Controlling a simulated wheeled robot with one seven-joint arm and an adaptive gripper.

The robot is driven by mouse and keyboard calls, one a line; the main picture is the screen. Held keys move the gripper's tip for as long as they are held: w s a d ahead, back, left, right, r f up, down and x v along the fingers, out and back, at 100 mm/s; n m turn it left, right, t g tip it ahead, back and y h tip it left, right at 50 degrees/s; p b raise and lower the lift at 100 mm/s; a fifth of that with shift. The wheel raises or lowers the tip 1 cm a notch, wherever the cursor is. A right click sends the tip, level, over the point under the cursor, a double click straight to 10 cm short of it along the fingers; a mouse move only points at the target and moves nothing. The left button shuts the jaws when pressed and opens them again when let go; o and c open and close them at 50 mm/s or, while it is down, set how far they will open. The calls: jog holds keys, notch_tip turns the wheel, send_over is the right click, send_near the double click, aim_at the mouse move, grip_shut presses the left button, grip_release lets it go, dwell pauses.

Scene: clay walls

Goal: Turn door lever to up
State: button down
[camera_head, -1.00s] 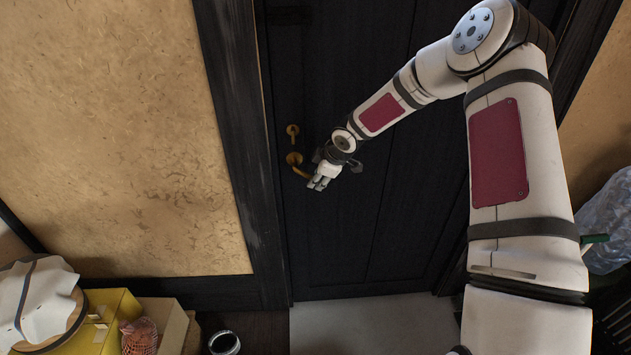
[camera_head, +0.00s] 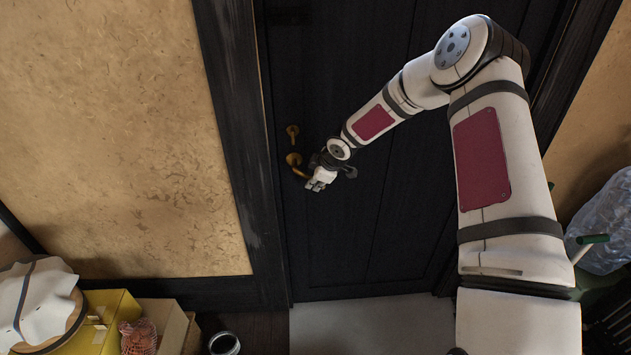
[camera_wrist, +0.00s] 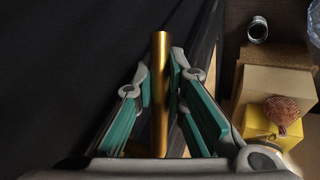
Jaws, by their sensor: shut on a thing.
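The brass door lever (camera_head: 295,161) is on the left side of the dark door (camera_head: 345,240), below a small brass lock fitting (camera_head: 292,131). The lever slopes down to the right from its round plate. My gripper (camera_head: 314,185) is at the lever's free end. In the wrist view the lever (camera_wrist: 160,75) is a golden bar between the two teal-padded fingers of my gripper (camera_wrist: 160,85), which are shut on it. In the head view the fingers hide the lever's tip.
A yellow box (camera_head: 118,309), a cardboard box (camera_head: 165,318) and a netted red item (camera_head: 139,337) stand at the lower left. A dark metal cup (camera_head: 224,343) is on the floor near the door frame (camera_head: 240,150). A clear plastic bag (camera_head: 603,225) is at the right.

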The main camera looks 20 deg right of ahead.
jog(key=shift+r, duration=0.1)
jog(key=r+h+b, duration=0.1)
jog(key=d+r+n+h+b, duration=0.1)
jog(key=h, duration=0.1)
jog(key=shift+g+h+b, duration=0.3)
jog(key=shift+b, duration=0.1)
jog(key=shift+s+d+r+n+g+h+b, duration=0.1)
jog(key=shift+d+r+n+g+h+b, duration=0.15)
jog(key=shift+r+h+b, duration=0.55)
jog(key=shift+s+d+r+n+g+h+b, duration=0.1)
jog(key=shift+d+r+n+g+h+b, duration=0.1)
jog(key=shift+r+h+b, duration=0.65)
jog(key=shift+f, duration=0.2)
jog(key=c, duration=1.6)
grip_release()
jog(key=shift+d, duration=0.1)
jog(key=shift+a, duration=0.2)
